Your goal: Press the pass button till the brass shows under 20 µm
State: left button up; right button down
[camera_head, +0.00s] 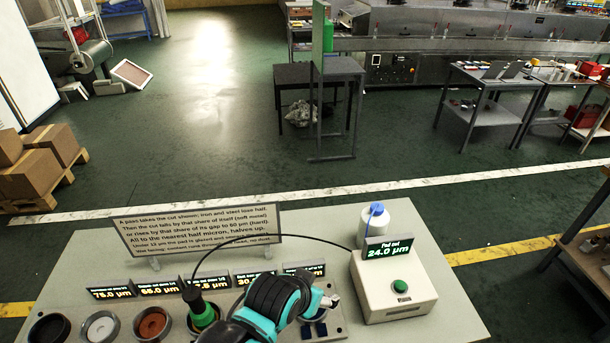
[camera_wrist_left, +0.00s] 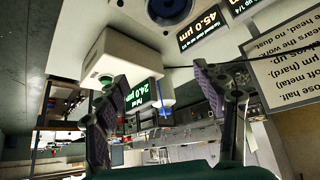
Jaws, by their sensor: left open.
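The white button box (camera_head: 395,298) stands at the bench's right side with a green pass button (camera_head: 400,286) on top. Its display (camera_head: 389,248) reads "Pad cut 24.0 µm". My left gripper (camera_head: 328,302) is open and empty, left of the box and apart from the button. The left wrist view shows its spread fingers (camera_wrist_left: 162,82), with the box (camera_wrist_left: 122,55) and green button (camera_wrist_left: 106,80) beyond. A green black-topped tool (camera_head: 203,312) stands over one cup in the row. Small displays (camera_head: 110,292) behind the cups show µm values; which is brass is unreadable.
Cups include a dark one (camera_head: 48,329), a pale one (camera_head: 100,327) and a reddish-brown one (camera_head: 152,324). A text sign (camera_head: 198,230) stands behind them. A black cable (camera_head: 290,236) arches to the box. A blue-capped white bottle (camera_head: 374,222) stands behind the box.

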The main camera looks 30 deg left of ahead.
aim_at(399, 286)
jog(key=u, duration=1.25)
jog(key=k+l+u, duration=0.25)
jog(key=l+u, duration=0.25)
jog(key=k+l+u, duration=0.2)
jog(key=u, duration=0.25)
jog(key=k+j, duration=0.05)
jog(key=k, duration=0.05)
